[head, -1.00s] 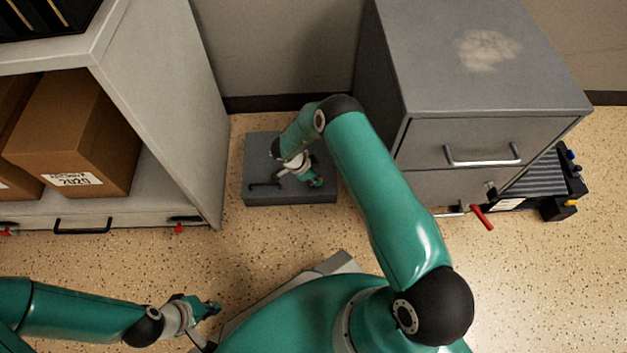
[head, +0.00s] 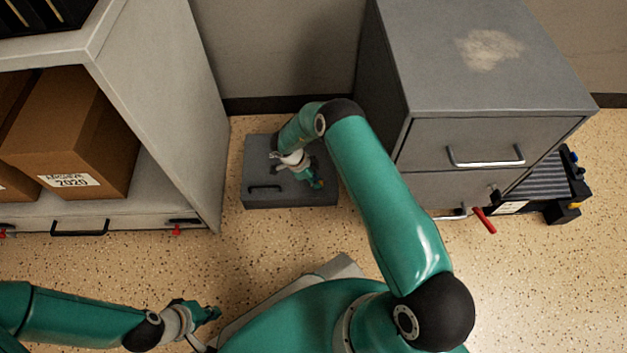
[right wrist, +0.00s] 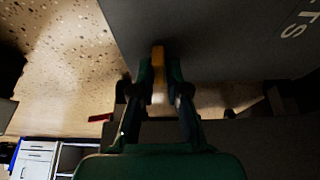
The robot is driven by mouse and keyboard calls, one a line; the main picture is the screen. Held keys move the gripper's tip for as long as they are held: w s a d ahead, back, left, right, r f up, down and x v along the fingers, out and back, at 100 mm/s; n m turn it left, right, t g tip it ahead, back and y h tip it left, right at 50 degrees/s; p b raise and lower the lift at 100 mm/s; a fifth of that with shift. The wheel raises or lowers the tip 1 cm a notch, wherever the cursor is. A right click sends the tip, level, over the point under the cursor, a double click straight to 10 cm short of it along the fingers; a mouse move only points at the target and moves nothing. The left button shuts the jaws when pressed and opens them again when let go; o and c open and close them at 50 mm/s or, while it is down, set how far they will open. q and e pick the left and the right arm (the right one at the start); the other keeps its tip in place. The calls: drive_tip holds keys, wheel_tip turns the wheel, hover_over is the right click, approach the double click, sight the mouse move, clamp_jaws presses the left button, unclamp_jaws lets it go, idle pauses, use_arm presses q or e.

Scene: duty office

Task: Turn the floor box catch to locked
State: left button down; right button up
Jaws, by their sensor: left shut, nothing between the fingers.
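The grey floor box (head: 258,200) stands on the floor between the shelf unit and the cabinet, with a black handle (head: 265,187) on its top. My right gripper (head: 316,180) is low over the box's right part and hides what lies under it. In the right wrist view, a yellow bar (right wrist: 158,72), apparently the catch, lies between the fingers of that gripper (right wrist: 159,68). I cannot tell whether both fingers press on it. Any lock marking is hidden. My left gripper (head: 212,312) is shut and empty over the floor, away from the box.
The shelf unit (head: 190,120) with cardboard boxes (head: 75,140) is close on the left. The floor (head: 150,260) in front is clear.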

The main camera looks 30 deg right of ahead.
drive_tip(key=o, duration=0.4)
drive_tip(key=shift+w, duration=0.2)
drive_tip(key=v, duration=1.2)
drive_tip(key=shift+s, duration=0.2)
